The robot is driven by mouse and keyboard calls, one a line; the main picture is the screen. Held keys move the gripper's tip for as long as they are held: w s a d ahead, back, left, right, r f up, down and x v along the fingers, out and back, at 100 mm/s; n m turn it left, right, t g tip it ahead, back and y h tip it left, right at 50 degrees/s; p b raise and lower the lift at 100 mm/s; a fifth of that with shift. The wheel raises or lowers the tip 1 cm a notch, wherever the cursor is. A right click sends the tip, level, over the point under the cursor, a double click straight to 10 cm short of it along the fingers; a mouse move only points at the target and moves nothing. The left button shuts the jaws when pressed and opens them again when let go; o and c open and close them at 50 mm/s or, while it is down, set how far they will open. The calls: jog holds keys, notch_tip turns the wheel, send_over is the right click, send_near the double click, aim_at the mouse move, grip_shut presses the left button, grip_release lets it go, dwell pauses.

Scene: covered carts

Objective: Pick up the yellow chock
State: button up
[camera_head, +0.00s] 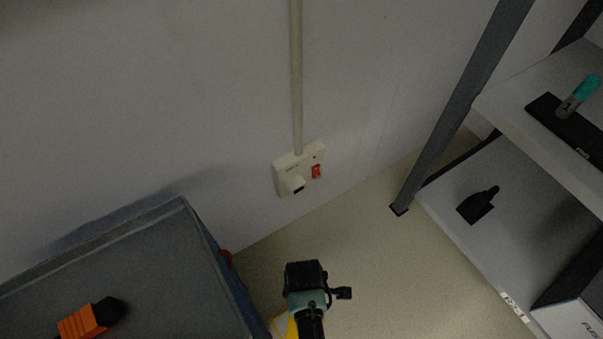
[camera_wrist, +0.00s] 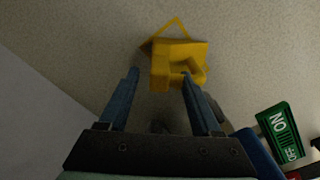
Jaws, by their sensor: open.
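The yellow chock (camera_wrist: 190,54) is on the speckled floor in the wrist view, at the top centre. In the head view my gripper (camera_head: 305,278) is low in the centre, above the floor. A yellow patch beside it there is too unclear to name.
A grey covered cart (camera_head: 130,270) with an orange-and-black object (camera_head: 85,318) stands at left. A metal shelf (camera_head: 515,215) holding several items stands at right. A wall socket (camera_head: 298,170) is behind. A green sign (camera_wrist: 281,130) shows at right in the wrist view.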

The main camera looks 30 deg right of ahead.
jog(key=shift+f, duration=0.3)
grip_shut()
dwell(1.2)
